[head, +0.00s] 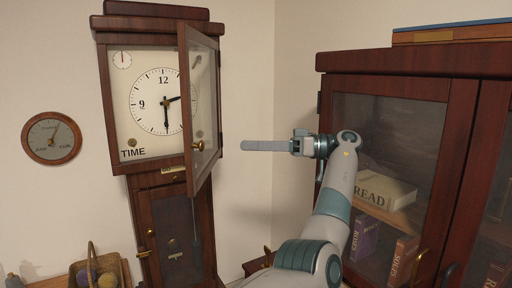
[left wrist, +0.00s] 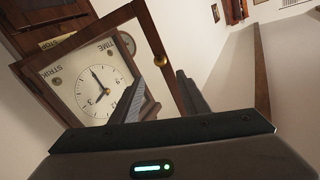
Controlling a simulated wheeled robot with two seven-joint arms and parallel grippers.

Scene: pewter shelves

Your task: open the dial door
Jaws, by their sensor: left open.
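The dial door (head: 203,100) of the tall clock stands partly open, its glazed wooden frame swung out from the white dial (head: 152,95). Its brass knob (head: 198,146) sits low on the frame. My left gripper (head: 244,146) is to the right of the door at about knob height, apart from it, its fingers pointing left. In the left wrist view, its two fingers (left wrist: 172,76) are spread and empty. The door frame (left wrist: 163,45) and knob (left wrist: 161,60) show just beyond the fingertips. My right gripper is not in view.
A bookcase (head: 392,85) with glass doors stands at the right, close behind my left arm. A round wall gauge (head: 52,138) hangs at the left. A basket (head: 98,268) stands at the lower left. Bare wall lies between clock and bookcase.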

